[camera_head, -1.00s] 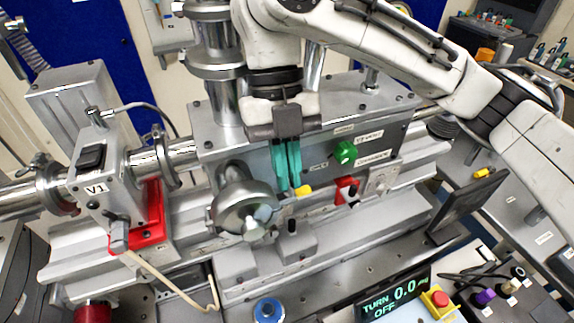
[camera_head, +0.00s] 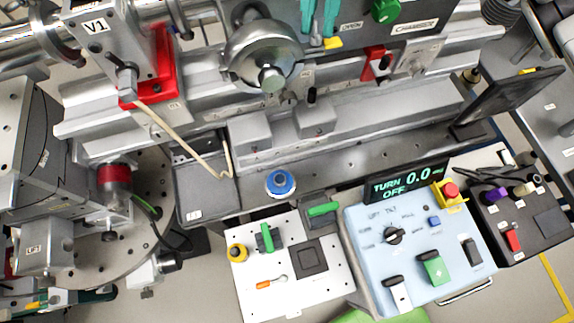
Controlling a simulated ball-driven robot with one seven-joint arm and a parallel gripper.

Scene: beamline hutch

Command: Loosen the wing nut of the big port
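The big port (camera_head: 250,50) is a round metal flange on the front of the chamber, at the top centre. A metal knob-like part (camera_head: 272,78) shows at its lower front; I cannot tell whether it is the wing nut. My gripper (camera_head: 319,32) shows only as two teal fingers at the top edge, to the right of the port. The fingers point down with a gap between them, and I see nothing held. A small yellow part (camera_head: 333,43) shows just below the right finger. The rest of my gripper is out of frame.
A green knob (camera_head: 385,10) and a red part (camera_head: 376,62) lie right of the fingers. A metal rail (camera_head: 400,110) runs below the port. A blue cap (camera_head: 281,184), a white tool plate (camera_head: 325,270) and a light-blue control box (camera_head: 365,240) stand nearer.

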